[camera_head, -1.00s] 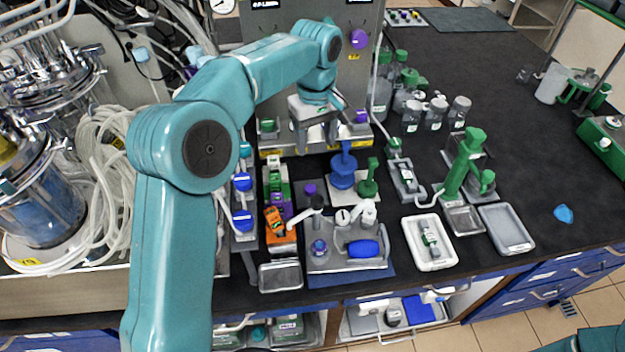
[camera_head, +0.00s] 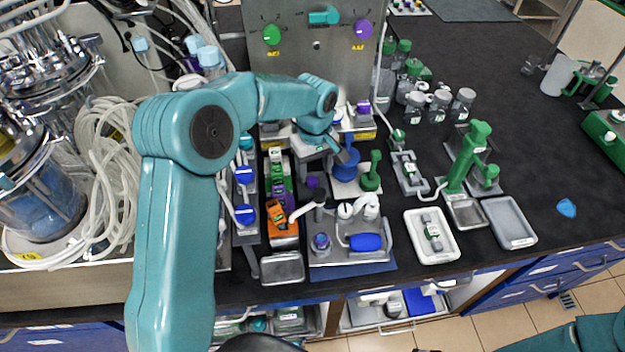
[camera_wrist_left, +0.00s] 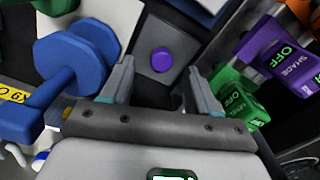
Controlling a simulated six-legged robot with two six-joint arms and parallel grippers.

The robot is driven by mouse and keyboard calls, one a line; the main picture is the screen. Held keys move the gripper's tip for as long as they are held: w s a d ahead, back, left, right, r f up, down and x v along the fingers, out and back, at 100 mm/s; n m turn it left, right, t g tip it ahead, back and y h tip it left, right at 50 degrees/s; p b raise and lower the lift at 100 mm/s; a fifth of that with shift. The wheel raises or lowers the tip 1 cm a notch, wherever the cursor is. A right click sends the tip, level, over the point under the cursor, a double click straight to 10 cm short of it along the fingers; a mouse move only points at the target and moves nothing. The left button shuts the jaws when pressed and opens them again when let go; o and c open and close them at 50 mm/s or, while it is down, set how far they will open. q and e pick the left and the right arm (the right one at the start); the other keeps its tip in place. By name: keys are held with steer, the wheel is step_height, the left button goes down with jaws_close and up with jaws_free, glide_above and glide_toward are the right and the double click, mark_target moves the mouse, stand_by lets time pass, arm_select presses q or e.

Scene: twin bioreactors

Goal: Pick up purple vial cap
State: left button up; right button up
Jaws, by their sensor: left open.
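The purple vial cap (camera_wrist_left: 162,60) is a small round disc on a grey tray surface (camera_wrist_left: 150,85) in the left wrist view. In the head view the purple cap (camera_head: 312,182) shows small at the back left of the grey tray (camera_head: 372,262), just below my left gripper. My left gripper (camera_head: 325,160) is open and empty. In the left wrist view its fingertips (camera_wrist_left: 160,68) stand on either side of the cap's line of sight, apart from it. My right gripper is out of view.
A blue spool-shaped part (camera_wrist_left: 75,65) stands close to the left finger in the wrist view. Green and purple labelled blocks (camera_wrist_left: 275,60) lie close on the right. A vial with a purple top (camera_head: 321,242) and a blue cylinder (camera_head: 366,242) sit on the tray.

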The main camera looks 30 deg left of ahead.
mark_target(313, 181)
arm_select(q)
step_height(313, 181, down, 3)
steer(key=shift+s+a+r, duration=0.1)
steer(key=shift+s+a, duration=0.05)
steer(key=shift+f, duration=0.5)
steer(key=shift+c, duration=0.5)
steer(key=c, duration=1)
steer(key=shift+r, duration=0.15)
